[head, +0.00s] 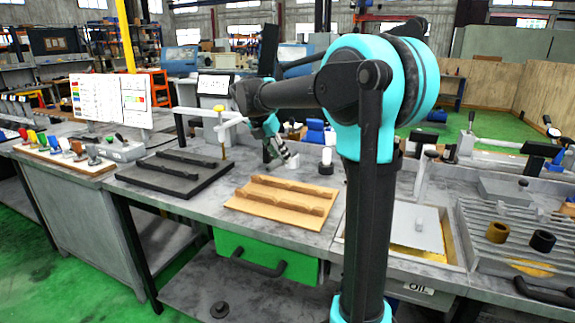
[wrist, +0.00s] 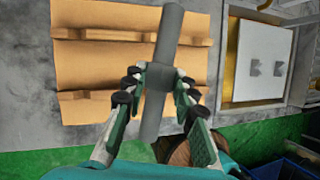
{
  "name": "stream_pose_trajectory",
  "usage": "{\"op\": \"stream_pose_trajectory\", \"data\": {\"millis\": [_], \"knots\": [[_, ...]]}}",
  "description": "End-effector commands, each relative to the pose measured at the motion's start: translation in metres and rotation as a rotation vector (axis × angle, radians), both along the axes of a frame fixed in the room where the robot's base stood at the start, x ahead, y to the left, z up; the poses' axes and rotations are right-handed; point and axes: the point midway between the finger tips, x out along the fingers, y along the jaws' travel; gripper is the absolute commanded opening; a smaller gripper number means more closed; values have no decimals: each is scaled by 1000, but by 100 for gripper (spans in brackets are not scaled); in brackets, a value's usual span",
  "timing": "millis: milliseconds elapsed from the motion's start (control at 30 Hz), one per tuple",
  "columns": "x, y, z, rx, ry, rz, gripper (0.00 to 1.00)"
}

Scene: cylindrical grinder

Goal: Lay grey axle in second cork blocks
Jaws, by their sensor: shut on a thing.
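My gripper (wrist: 159,77) is shut on the grey axle (wrist: 169,32), a plain cylinder with a thicker collar near the fingers. In the wrist view the axle runs nearly upright in the picture, over the right part of a tan board (wrist: 105,70). The board carries two notched cork rails, a far one (wrist: 85,35) and a near one (wrist: 85,97). The axle looks raised above them; the exact gap cannot be told. In the head view my gripper (head: 281,150) hangs behind and above the tan board (head: 262,205), whose notches look empty.
A black board (head: 165,183) with dark notched rails lies left of the tan one. A lidded oil tray (head: 405,232) stands to the right, with a ridged rack (head: 520,235) beyond it. A white-topped cylinder (head: 326,158) stands behind the board. A green drawer (head: 262,258) is below.

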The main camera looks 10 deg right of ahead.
Motion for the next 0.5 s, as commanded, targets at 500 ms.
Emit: {"op": "stream_pose_trajectory", "data": {"millis": [500], "knots": [[13, 0, -51, -65, 81, 186, 0]]}}
